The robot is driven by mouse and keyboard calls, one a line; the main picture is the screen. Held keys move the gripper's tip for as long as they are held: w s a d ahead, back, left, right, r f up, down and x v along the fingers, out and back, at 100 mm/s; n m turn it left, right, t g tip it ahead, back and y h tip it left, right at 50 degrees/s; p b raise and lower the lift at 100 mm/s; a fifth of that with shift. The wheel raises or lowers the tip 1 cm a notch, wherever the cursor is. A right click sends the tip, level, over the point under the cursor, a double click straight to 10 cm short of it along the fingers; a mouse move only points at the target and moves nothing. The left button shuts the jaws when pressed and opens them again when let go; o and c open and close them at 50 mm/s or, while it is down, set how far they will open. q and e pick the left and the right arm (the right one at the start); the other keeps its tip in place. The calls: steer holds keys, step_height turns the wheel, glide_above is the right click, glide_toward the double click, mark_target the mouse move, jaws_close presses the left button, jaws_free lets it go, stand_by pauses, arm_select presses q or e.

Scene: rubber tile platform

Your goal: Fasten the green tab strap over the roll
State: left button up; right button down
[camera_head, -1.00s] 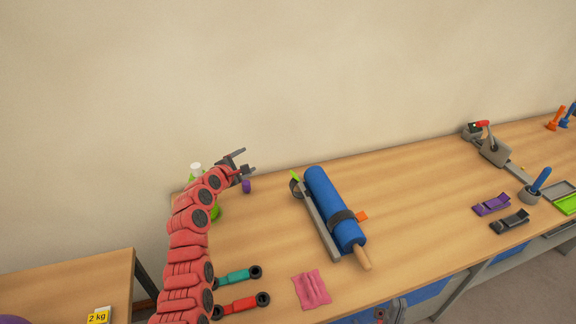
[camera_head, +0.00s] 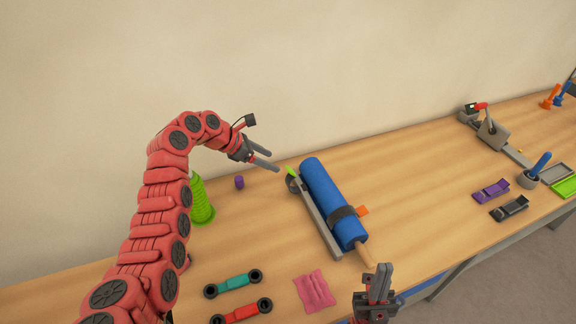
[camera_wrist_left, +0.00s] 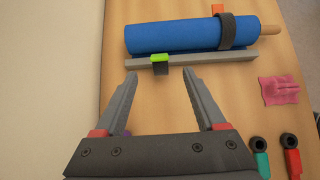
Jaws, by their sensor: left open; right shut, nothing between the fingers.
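The blue roll (camera_head: 330,201) lies along a grey bar (camera_head: 318,215) on the table, with a wooden handle at its near end. A dark strap with an orange tab (camera_head: 362,211) wraps over the roll near that end. The green tab strap (camera_head: 291,173) is at the far end of the bar, curled beside the roll and not over it; in the left wrist view its green tab (camera_wrist_left: 160,58) sits on the bar. My left gripper (camera_head: 272,163) is open and empty, just left of the green tab. My right gripper (camera_head: 378,280) is shut and empty near the wooden handle.
A pink cloth (camera_head: 314,291), a teal link (camera_head: 233,284) and a red link (camera_head: 241,310) lie at the near edge. A green ribbed bottle (camera_head: 201,203) and a small purple piece (camera_head: 239,182) stand left.

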mark_target(288, 168)
arm_select(q)
steer(key=x, duration=0.9)
jaws_close()
steer(key=shift+w, duration=0.1)
stand_by(1.3)
